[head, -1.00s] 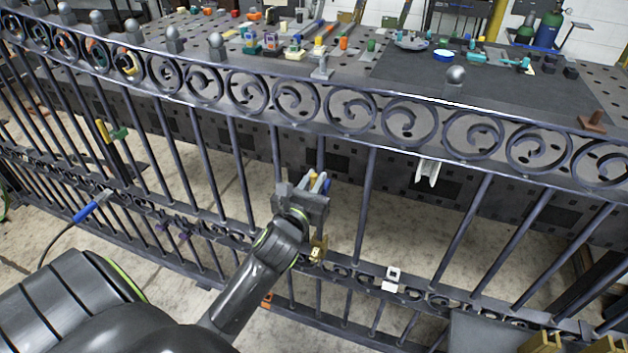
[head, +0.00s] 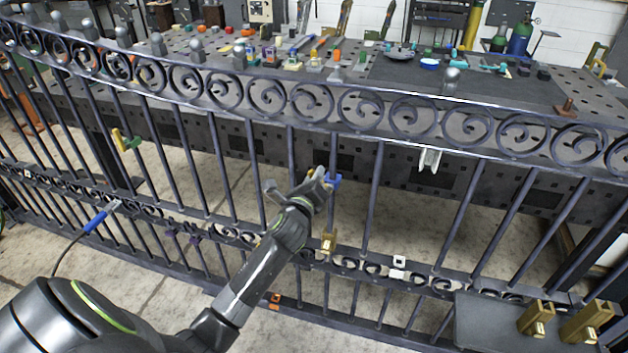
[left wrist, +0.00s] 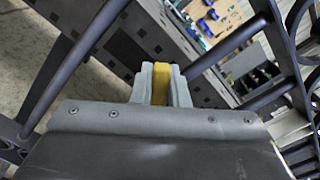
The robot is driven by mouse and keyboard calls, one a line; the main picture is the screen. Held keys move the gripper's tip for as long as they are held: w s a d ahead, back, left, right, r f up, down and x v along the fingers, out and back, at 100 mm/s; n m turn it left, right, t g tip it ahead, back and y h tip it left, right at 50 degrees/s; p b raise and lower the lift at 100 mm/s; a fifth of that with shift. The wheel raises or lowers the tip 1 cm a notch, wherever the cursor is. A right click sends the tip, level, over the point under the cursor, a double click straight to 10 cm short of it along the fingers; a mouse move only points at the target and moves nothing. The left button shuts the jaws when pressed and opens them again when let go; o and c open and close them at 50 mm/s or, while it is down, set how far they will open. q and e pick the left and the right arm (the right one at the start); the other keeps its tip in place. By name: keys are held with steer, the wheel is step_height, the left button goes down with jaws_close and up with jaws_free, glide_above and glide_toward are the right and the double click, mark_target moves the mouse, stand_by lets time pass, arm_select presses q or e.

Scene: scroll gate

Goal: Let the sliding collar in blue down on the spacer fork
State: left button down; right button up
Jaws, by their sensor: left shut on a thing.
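A blue sliding collar (head: 334,181) sits at an upright bar of the gate, at about mid height. My left gripper (head: 318,179) is at that bar, shut on a yellow part next to the blue; this yellow part (left wrist: 161,82) shows between the jaws in the left wrist view. Whether the collar fully encircles the bar is hidden. A brass-coloured piece that looks like the spacer fork (head: 329,242) is low on the same bar, just above the lower scroll rail. A clear stretch of bar lies between collar and fork. My right gripper is not in view.
The iron gate (head: 390,112) spans the view, with a perforated work table behind it. A white piece (head: 429,159) hangs under the top rail and another (head: 399,262) is on the lower rail. Brass-coloured blocks (head: 537,317) stand on a dark tray (head: 480,325) at lower right.

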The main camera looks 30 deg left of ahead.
arm_select(q)
steer(key=n, duration=0.1)
steer(key=f+n, duration=0.1)
steer(key=n, duration=0.1)
steer(key=shift+s+a+f+b, duration=0.1)
steer(key=shift+a+b, duration=0.25)
steer(key=shift+a, duration=0.05)
steer(key=n, duration=0.1)
steer(key=f+n+b, duration=0.1)
steer(key=n, duration=0.1)
steer(key=n+b, duration=0.1)
steer(key=shift+s+a+f+n, duration=0.1)
steer(key=shift+a+f+n, duration=0.3)
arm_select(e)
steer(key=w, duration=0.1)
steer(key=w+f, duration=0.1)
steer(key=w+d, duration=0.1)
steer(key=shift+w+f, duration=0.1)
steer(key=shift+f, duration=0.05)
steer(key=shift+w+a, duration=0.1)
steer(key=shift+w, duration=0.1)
